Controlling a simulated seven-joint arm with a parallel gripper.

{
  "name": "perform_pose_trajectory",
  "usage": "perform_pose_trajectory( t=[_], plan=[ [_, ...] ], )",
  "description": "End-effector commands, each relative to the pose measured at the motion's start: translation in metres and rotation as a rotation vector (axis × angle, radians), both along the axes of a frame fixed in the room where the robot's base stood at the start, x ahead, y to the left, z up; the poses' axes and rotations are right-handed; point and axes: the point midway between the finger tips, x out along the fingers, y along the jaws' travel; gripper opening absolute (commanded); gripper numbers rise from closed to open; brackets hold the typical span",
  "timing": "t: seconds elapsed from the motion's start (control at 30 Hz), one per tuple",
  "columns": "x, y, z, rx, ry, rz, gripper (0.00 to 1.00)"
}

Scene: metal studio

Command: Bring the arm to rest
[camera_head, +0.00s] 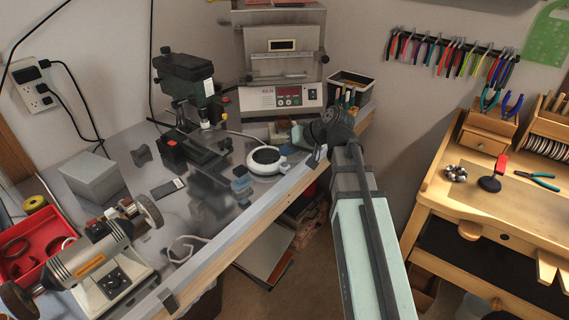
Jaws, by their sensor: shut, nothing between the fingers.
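My arm reaches up from the bottom right of the head view, with a pale link and a dark wrist. My gripper (313,158) is small in this view, at the left of the dark wrist. It points down near the right edge of the metal-topped bench (215,232). It is shut and holds nothing. I cannot tell how high it is above the bench edge.
A white round device (266,160) is left of my gripper. A kiln (284,65) and a dark bin of tools (349,90) stand behind. A drill press (190,100) and a grinder (100,265) are left. A wooden workbench (465,195) is right.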

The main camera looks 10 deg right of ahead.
Motion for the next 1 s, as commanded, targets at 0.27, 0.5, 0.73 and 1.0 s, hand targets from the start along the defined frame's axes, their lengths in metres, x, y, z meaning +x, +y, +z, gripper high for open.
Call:
perform_pose_trajectory(
  t=[0.27,0.5,0.73,1.0],
  plan=[
    [0.001,0.0,0.024,0.0,-0.003,0.0,0.0],
    [0.001,0.0,0.043,0.0,-0.002,-0.001,0.0],
    [0.0,0.0,0.047,0.0,0.0,0.0,0.0],
    [0.0,0.0,0.046,0.0,0.0,0.0,0.0]
  ],
)
